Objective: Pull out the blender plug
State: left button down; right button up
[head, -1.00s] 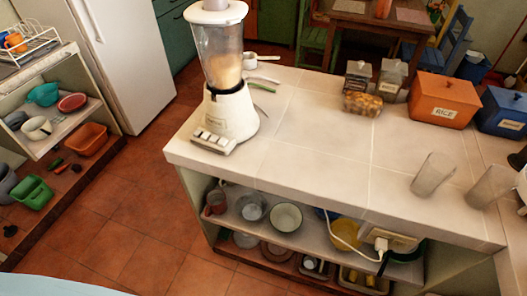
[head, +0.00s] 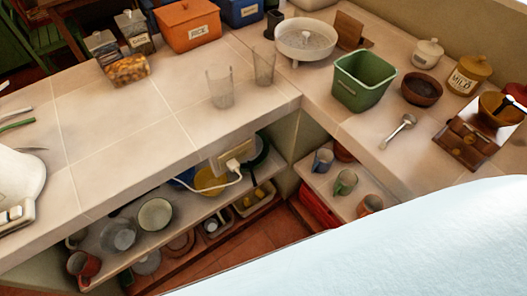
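A white plug (head: 233,165) sits in a pale socket plate (head: 236,151) under the front edge of the counter, above the open shelf. Its white cord (head: 208,187) hangs in a loop and runs left under the counter. The blender's cream base (head: 17,184) is cut off at the left edge of the head view; its jar is out of the picture. Neither of my grippers shows in the head view, and nothing touches the plug.
Two clear glasses (head: 219,89) stand on the counter above the socket. A green bin (head: 362,80) stands near the counter corner. Bowls and a yellow bowl (head: 211,181) fill the shelf below. Cups stand on the right shelf. A large pale blue surface (head: 400,245) covers the lower right.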

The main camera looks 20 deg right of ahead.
aim_at(233, 166)
jog(key=z, duration=0.35)
jog(key=k, duration=1.35)
jog(key=z, duration=0.45)
jog(key=i, duration=1)
jog(key=z, duration=0.4)
